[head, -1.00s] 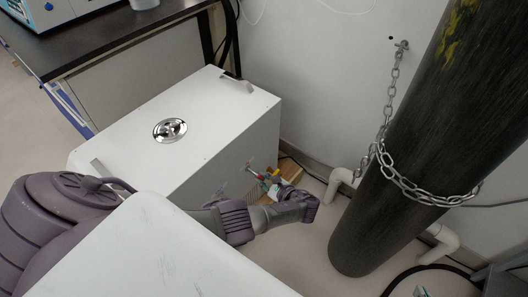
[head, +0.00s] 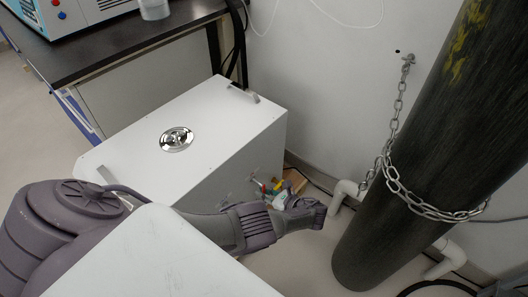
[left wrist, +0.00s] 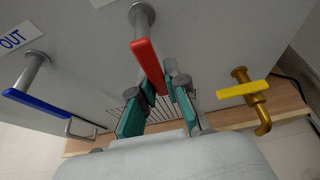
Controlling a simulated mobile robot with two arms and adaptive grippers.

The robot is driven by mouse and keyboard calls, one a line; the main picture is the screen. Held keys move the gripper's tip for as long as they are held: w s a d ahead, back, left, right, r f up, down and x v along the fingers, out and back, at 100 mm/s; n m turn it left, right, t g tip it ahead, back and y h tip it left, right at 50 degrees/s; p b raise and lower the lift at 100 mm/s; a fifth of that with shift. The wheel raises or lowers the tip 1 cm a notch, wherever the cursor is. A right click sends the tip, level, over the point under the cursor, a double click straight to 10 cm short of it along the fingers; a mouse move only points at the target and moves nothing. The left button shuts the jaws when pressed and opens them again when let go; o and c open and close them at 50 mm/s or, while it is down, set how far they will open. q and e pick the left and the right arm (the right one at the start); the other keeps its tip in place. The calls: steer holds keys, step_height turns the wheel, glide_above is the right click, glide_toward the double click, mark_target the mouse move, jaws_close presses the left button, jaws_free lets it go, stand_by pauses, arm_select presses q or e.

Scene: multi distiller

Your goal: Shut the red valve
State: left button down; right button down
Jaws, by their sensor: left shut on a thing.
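The red valve (left wrist: 148,62) is a red lever handle on a grey stem coming out of the white box's side. It points down and slightly right in the left wrist view, and a small red spot of it (head: 262,186) shows in the head view. My left gripper (left wrist: 160,98) has its two teal-padded fingers on either side of the handle's lower end and is shut on it. In the head view the left gripper (head: 281,196) is beside the box, largely hidden by its own wrist. My right gripper is not in view.
A blue lever (left wrist: 35,103) is to the left and a yellow lever on a brass tap (left wrist: 243,89) to the right of the red one. The white box (head: 225,125) has a round metal cap. A dark cylinder (head: 415,150) held by a chain stands to the right.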

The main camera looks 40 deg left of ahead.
arm_select(q)
steer(key=shift+d, duration=0.1)
steer(key=c, duration=1.2)
jaws_free()
steer(key=shift+o, duration=0.2)
steer(key=v, duration=1.2)
